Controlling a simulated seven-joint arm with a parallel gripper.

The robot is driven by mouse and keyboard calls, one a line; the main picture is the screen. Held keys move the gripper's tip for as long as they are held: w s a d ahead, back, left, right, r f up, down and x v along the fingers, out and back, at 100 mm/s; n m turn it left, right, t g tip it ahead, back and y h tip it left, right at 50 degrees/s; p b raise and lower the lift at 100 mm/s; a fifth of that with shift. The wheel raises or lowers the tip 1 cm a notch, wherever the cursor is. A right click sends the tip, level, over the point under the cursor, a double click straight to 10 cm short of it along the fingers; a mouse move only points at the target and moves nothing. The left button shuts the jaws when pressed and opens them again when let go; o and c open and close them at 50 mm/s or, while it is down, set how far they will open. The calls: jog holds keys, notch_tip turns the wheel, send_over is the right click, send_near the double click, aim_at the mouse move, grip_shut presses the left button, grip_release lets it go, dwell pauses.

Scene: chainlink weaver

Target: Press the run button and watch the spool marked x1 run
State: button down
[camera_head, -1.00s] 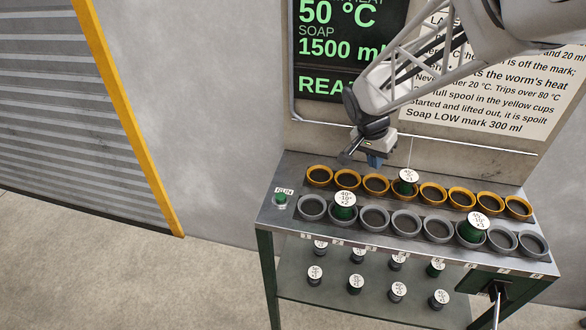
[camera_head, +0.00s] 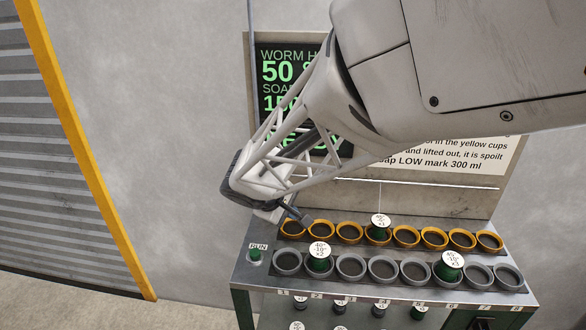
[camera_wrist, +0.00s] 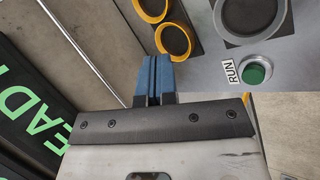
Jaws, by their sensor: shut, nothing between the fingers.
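The green run button (camera_head: 255,254) sits at the left end of the metal bench top, under its RUN label. It also shows at the right of the wrist view (camera_wrist: 257,72). The spool marked x1 (camera_head: 380,228) stands in a yellow cup in the back row, with a white top and green body. My gripper (camera_wrist: 152,72) has its blue fingers pressed together, empty. In the wrist view it is left of the button and apart from it. In the head view the gripper is at the bench's back left, largely hidden by my arm.
Spools marked x2 (camera_head: 320,257) and x3 (camera_head: 449,266) stand in the front row of grey cups (camera_head: 384,270). Empty yellow cups (camera_head: 434,238) flank x1. My arm partly covers the display (camera_head: 280,85) and notice (camera_head: 470,155). More spools stand on a lower shelf.

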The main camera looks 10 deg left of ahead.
aim_at(256, 253)
jog(key=s+a+r+n+t, duration=0.1)
jog(key=s+a+n+t, duration=0.2)
jog(key=a+n, duration=0.5)
jog(key=shift+s+a+r+n+y, duration=0.2)
jog(key=shift+s+n+y, duration=0.3)
jog(key=shift+n, duration=0.4)
jog(key=shift+f, duration=0.15)
jog(key=shift+f, duration=4.25)
